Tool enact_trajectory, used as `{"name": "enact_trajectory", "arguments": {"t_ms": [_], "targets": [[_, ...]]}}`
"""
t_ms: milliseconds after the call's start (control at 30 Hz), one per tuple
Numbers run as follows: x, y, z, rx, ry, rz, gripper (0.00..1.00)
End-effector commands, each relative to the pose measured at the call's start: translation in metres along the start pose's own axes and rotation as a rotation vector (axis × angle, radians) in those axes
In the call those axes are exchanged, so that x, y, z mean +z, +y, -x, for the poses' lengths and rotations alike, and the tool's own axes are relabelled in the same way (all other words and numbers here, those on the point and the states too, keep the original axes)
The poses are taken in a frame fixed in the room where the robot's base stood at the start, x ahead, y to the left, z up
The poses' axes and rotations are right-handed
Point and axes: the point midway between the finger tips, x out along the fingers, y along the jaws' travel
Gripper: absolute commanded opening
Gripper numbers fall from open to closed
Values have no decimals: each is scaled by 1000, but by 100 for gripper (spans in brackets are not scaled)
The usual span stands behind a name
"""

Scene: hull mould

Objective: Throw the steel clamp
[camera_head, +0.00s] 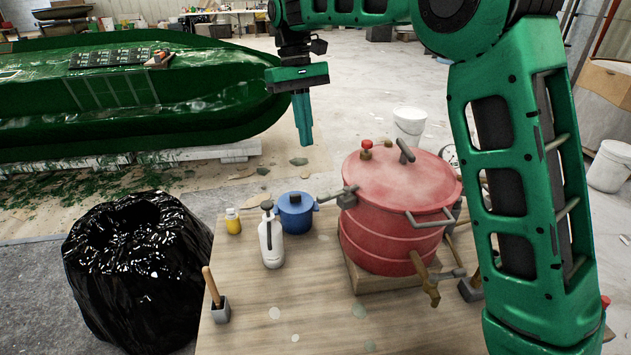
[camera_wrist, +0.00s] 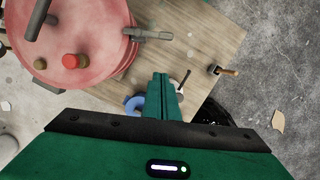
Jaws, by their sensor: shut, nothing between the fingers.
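The steel clamp (camera_head: 347,197) is grey and sits on the left rim of the red pot (camera_head: 400,230), its lever sticking out to the left. In the wrist view a grey clamp (camera_wrist: 150,33) sticks out from the rim of the red pot (camera_wrist: 95,30). More clamps sit on the pot's right side, partly hidden by my arm. My gripper (camera_head: 305,143) hangs above and left of the pot, pointing down, apart from the clamp.
On the wooden table (camera_head: 300,315) stand a blue pot (camera_head: 296,212), a white spray bottle (camera_head: 270,243), a yellow bottle (camera_head: 233,221) and a wooden-handled tool (camera_head: 213,290). A black bag (camera_head: 140,270) stands left of the table. A green hull (camera_head: 120,95) lies behind.

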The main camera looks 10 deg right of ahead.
Motion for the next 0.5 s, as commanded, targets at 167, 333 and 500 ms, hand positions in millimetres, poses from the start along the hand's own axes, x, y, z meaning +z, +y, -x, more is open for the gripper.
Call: {"name": "enact_trajectory", "arguments": {"t_ms": [167,333,500], "targets": [[-4,-6,-9,1,-4,13,0],[-3,-5,-34,1,-6,10,0],[-3,-4,-66,1,-6,10,0]]}}
